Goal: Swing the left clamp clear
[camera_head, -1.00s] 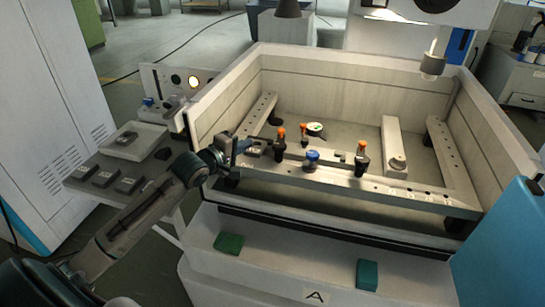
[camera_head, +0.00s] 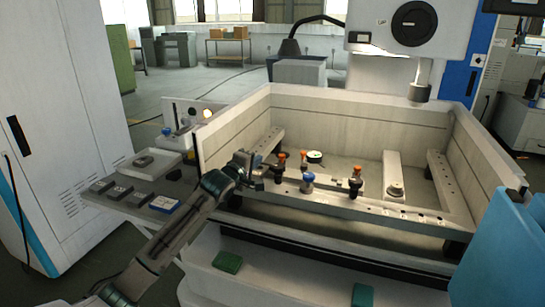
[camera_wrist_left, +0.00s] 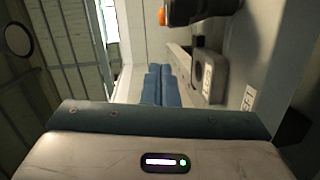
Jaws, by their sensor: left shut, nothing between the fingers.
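The left clamp (camera_head: 279,172), dark with an orange tip, stands upright on the front rail of the tank. In the left wrist view, a dark part with an orange end (camera_wrist_left: 186,11) at the top edge looks like a clamp. My left gripper (camera_head: 259,174) is just left of the left clamp, over the rail's left end. Its blue fingers (camera_wrist_left: 160,84) are together and empty. I cannot tell whether they touch anything. A similar orange-tipped clamp (camera_head: 355,183) stands farther right on the rail. My right gripper is not in view.
A blue-topped knob (camera_head: 307,183) stands between the clamps on the rail (camera_head: 375,207). The pale tank wall (camera_head: 222,134) rises left of my gripper. A side table with dark blocks (camera_head: 117,192) is at left. A machine head (camera_head: 419,92) hangs over the back right.

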